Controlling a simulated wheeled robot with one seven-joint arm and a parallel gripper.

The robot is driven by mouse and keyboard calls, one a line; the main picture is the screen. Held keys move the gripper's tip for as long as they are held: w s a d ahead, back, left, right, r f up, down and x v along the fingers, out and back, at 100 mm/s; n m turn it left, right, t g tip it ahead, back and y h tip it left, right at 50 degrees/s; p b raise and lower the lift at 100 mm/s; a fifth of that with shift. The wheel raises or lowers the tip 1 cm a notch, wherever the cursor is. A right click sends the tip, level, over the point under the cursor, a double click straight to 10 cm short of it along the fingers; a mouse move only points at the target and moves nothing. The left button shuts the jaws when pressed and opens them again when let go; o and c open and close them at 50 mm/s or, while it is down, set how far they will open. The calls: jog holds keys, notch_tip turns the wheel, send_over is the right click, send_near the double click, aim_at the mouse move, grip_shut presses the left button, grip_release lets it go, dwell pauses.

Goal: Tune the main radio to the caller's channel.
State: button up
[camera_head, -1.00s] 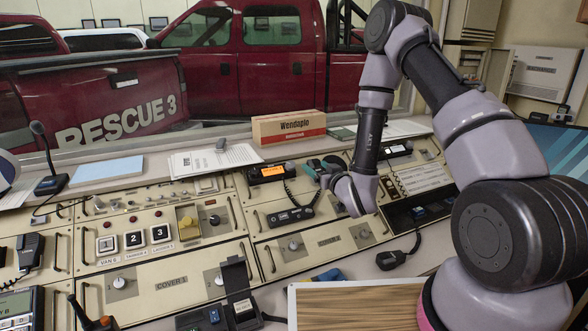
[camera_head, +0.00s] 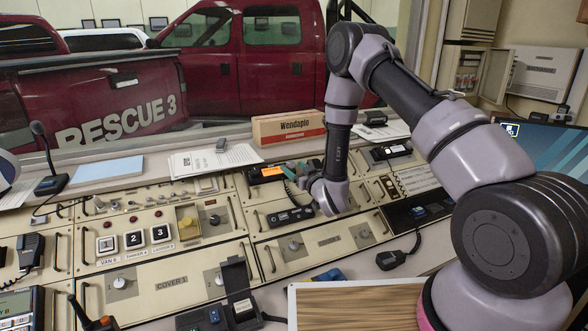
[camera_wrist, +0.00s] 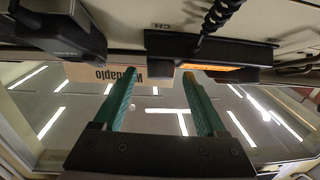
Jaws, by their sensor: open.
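A black radio (camera_head: 265,173) with a lit orange display stands on the console's upper right panel, left of my gripper. In the wrist view this radio (camera_wrist: 212,56) appears upside down beyond the fingertips. The pictures do not show which is the main one. My gripper (camera_head: 291,170) is open and empty just right of the orange-lit radio. Its green fingers (camera_wrist: 160,76) are spread apart, with no visible contact.
A handset (camera_head: 290,215) on a coiled cord lies below the orange-lit radio. A Wendaplo box (camera_head: 288,128) stands behind on the ledge, left of papers. Numbered buttons (camera_head: 133,239) and an open black cover (camera_head: 238,284) are on the left.

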jog(key=shift+w+a, duration=0.15)
jog(key=shift+w, duration=0.1)
grip_shut()
jog(key=shift+n+y, duration=0.4)
jog(key=n+g+y, duration=0.2)
jog(key=n, duration=0.1)
jog(key=shift+w+d+n+g+y, duration=0.2)
jog(key=shift+d+n+g+y, duration=0.1)
jog(key=shift+d+g, duration=0.1)
jog(key=shift+w+d+r+n+g+y, duration=0.1)
jog(key=shift+n+g+y, duration=0.5)
jog(key=shift+n+g, duration=0.5)
jog(key=shift+w+r+n+g+y, duration=0.1)
jog(key=shift+n+g+y, duration=0.6)
jog(key=shift+n, duration=0.7)
jog(key=shift+g, duration=0.3)
